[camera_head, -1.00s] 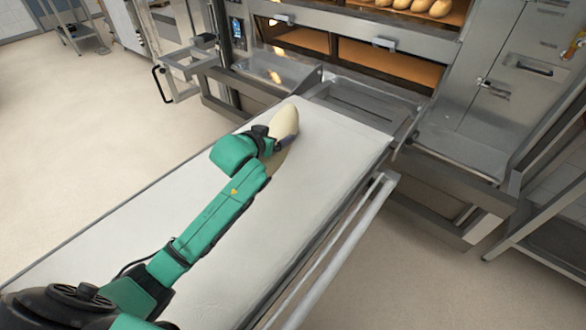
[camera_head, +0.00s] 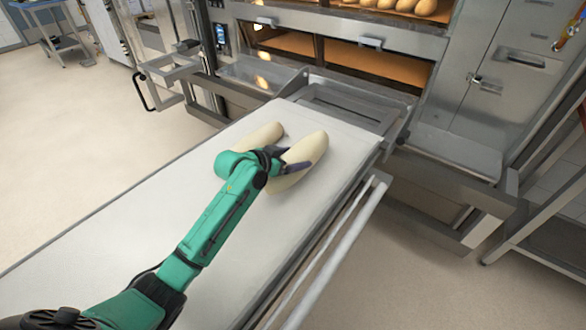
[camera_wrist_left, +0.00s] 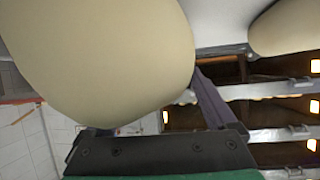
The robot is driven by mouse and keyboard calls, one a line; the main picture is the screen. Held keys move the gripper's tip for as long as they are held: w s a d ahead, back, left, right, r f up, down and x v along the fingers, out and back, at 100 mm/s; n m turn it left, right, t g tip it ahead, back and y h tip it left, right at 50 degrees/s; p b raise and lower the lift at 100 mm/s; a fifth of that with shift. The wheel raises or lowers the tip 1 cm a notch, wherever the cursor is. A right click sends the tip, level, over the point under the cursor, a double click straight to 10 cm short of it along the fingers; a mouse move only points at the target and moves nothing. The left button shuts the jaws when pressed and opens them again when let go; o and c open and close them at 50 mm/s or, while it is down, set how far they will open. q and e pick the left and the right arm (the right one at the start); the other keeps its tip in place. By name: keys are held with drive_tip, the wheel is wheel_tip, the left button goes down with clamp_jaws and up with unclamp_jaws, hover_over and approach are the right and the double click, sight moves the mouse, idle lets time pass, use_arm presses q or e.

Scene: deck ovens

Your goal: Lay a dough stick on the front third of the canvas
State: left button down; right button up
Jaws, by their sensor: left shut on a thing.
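My left gripper (camera_head: 281,165) is shut on a pale, smooth dough stick (camera_head: 307,149). Its dark finger lies across the stick, whose far end points up and right toward the oven. I cannot tell whether this stick touches the canvas. A second dough stick (camera_head: 264,137) lies just left of it, on the white canvas (camera_head: 190,200) toward the oven end, partly hidden by my gripper. In the left wrist view the held stick (camera_wrist_left: 100,60) fills the upper left, beside the dark finger (camera_wrist_left: 208,100); the other stick (camera_wrist_left: 285,27) shows at upper right. My right gripper is out of view.
The deck oven (camera_head: 340,50) stands beyond the canvas, with several loaves (camera_head: 400,5) on its upper deck. A metal rail (camera_head: 335,255) runs along the canvas's right side. A steel rack (camera_head: 545,190) stands at right. The near part of the canvas is bare.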

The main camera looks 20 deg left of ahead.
use_arm(q)
wheel_tip(320, 180, down, 4)
drive_tip(key=shift+r, duration=0.1)
unclamp_jaws()
drive_tip(key=v, duration=1.2)
drive_tip(key=shift+p, duration=0.35)
